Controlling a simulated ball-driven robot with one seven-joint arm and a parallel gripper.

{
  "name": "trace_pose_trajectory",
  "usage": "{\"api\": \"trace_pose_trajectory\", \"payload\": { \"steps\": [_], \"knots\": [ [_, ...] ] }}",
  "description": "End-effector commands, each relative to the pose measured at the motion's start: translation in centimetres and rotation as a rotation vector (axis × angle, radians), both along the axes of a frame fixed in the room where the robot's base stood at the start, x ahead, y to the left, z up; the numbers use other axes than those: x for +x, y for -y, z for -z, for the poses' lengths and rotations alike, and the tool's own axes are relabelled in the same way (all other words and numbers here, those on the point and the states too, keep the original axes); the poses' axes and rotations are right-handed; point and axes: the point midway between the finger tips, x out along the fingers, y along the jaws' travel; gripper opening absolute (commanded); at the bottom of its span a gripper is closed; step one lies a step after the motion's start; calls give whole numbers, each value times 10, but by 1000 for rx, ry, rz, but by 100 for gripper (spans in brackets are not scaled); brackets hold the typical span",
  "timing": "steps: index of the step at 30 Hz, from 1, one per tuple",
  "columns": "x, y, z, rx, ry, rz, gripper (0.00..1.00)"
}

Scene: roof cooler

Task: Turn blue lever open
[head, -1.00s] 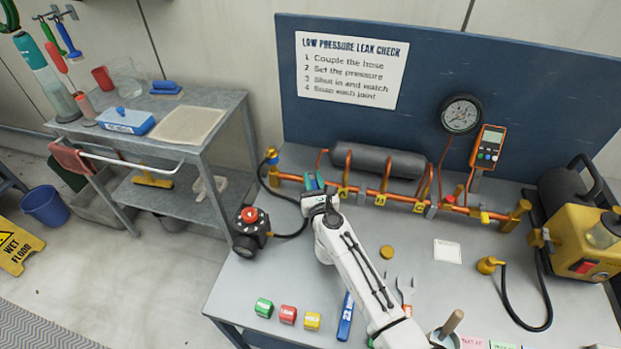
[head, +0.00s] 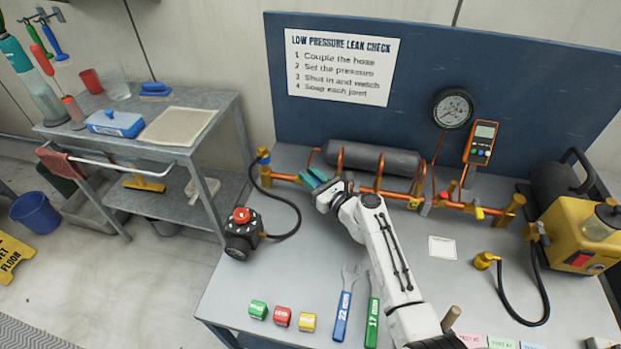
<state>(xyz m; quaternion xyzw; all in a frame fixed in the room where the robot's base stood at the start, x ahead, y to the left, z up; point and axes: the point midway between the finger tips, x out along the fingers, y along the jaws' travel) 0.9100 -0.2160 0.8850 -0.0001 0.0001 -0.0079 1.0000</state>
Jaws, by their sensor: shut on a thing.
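My gripper (head: 315,180) is at the left part of the copper pipe run (head: 283,177) at the back of the bench. Its teal fingers are shut and point up and left in the picture. The blue lever appears to be between them, mostly hidden by the fingers and wrist, so its exact angle cannot be told. Further right on the same pipe are a red lever (head: 442,198) and a yellow lever (head: 478,213), apart from my gripper.
A grey cylinder (head: 372,158) lies behind the pipes. A black regulator with a red knob (head: 243,228) and its hose stand left of my gripper. Wrenches (head: 342,315) and small coloured blocks (head: 282,316) lie in front. A yellow pump (head: 583,238) stands at right.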

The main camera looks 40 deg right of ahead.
Motion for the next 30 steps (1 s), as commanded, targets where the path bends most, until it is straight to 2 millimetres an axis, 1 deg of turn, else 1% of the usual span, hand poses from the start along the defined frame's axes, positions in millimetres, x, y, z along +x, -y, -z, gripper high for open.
{"api": "trace_pose_trajectory", "payload": {
  "steps": [8,9,15,23,26,29,30],
  "knots": [
    [1,1,-1,-1,2,2,0],
    [1,1,-1,-1,2,2,26],
    [0,0,-1,0,1,2,45],
    [-1,0,0,0,0,1,45],
    [-8,0,0,1,-1,2,45],
    [-22,0,1,0,-1,2,45],
    [-29,0,1,-1,-2,2,45]
  ]
}}
